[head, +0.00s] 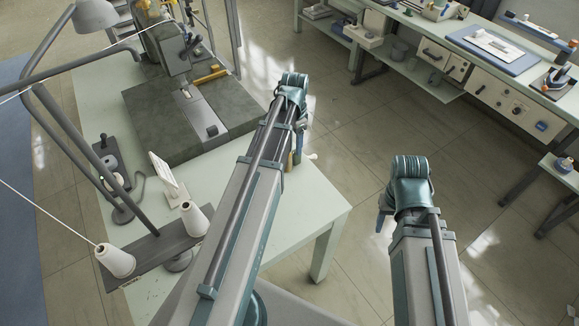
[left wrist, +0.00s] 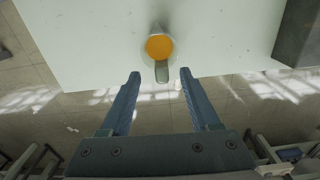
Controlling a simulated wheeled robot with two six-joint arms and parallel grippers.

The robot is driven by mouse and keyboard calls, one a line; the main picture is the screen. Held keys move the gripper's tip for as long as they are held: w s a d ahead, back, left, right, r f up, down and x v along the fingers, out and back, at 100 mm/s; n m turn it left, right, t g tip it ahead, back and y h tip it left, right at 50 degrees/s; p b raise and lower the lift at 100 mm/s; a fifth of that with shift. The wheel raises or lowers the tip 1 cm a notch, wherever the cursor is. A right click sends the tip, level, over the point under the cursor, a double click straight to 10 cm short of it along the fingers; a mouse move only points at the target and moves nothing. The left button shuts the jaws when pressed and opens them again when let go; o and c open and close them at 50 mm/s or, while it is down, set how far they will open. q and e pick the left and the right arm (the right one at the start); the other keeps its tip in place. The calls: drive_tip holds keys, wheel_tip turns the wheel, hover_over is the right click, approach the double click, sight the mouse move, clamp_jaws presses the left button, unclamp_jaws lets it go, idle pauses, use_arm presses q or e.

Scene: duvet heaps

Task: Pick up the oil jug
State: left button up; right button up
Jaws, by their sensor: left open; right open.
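The oil jug, seen from above in the left wrist view, shows a round orange top (left wrist: 159,46) and a grey-green part below it. It stands at the edge of the pale table. My left gripper (left wrist: 159,78) is open, with one finger on each side of the jug's line; the jug is just beyond the fingertips, and nothing is held. In the head view my left gripper (head: 298,148) is mostly hidden by my arm, and the jug is largely hidden there too. My right gripper (head: 383,213) is open, partly hidden by its arm, over the floor away from the table.
The pale table (head: 318,205) carries a sewing machine (head: 185,90), thread cones (head: 116,260) on a stand and a lamp (head: 95,15). A workbench (head: 480,75) with drawers stands at the back right. Floor lies open between them.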

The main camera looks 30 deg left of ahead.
sight(293, 165)
use_arm(q)
drive_tip(key=shift+a+f+b, duration=0.1)
drive_tip(key=shift+f+b, duration=3.5)
drive_tip(key=shift+f, duration=0.5)
drive_tip(key=shift+r, duration=0.1)
clamp_jaws()
